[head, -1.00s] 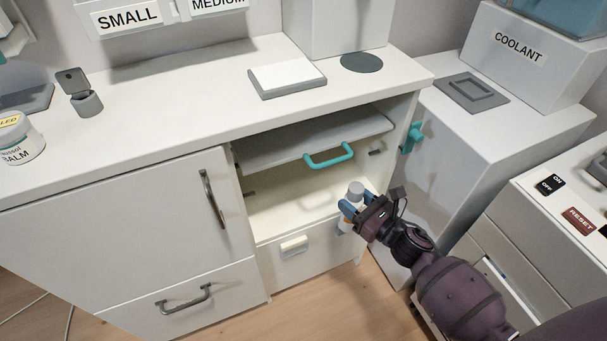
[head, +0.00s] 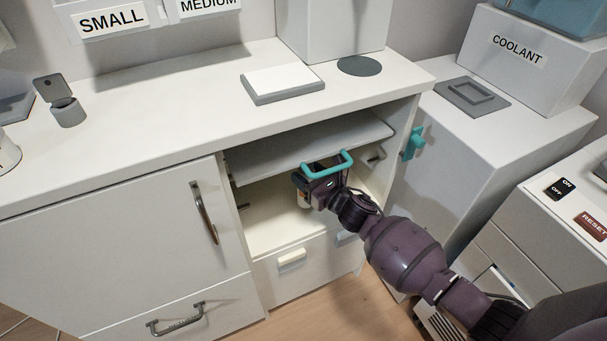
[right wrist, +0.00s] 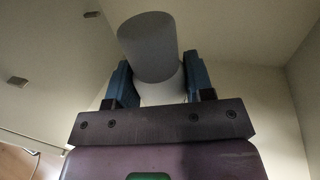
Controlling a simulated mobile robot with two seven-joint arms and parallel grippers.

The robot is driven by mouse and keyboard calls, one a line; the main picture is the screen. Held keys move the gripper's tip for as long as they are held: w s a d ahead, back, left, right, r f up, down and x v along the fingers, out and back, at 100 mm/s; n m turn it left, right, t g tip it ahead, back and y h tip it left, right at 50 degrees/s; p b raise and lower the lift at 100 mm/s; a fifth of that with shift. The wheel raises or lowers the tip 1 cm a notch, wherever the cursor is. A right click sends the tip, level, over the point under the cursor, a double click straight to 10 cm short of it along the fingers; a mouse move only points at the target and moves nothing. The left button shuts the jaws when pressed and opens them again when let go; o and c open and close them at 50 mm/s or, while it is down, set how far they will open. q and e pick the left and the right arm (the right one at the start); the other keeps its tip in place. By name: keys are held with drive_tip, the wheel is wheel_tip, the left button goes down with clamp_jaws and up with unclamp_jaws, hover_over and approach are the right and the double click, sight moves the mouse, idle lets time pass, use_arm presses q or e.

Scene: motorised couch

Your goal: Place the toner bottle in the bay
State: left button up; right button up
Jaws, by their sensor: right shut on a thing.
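The toner bottle shows in the right wrist view as a grey cap (right wrist: 150,48) over a white body (right wrist: 165,88). My right gripper (right wrist: 158,85) is shut on it, with a blue finger on each side. In the head view the right gripper (head: 308,190) is inside the front opening of the bay (head: 268,222), below the teal handle; the bottle is mostly hidden behind it. My left gripper is not in view.
A closed cabinet door (head: 110,240) stands left of the bay, and a drawer front (head: 310,275) is below it. A teal latch (head: 413,143) sits on the cabinet's right side. The bay floor left of the gripper is clear.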

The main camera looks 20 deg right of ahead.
drive_tip(key=shift+w+a+f, duration=0.15)
drive_tip(key=shift+w+f, duration=0.25)
drive_tip(key=shift+f, duration=0.05)
drive_tip(key=shift+r, duration=0.15)
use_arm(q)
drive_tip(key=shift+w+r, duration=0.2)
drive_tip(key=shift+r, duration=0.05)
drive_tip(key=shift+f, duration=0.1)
use_arm(e)
drive_tip(key=shift+f+b, duration=0.2)
drive_tip(key=shift+b, duration=0.1)
drive_tip(key=o, duration=1)
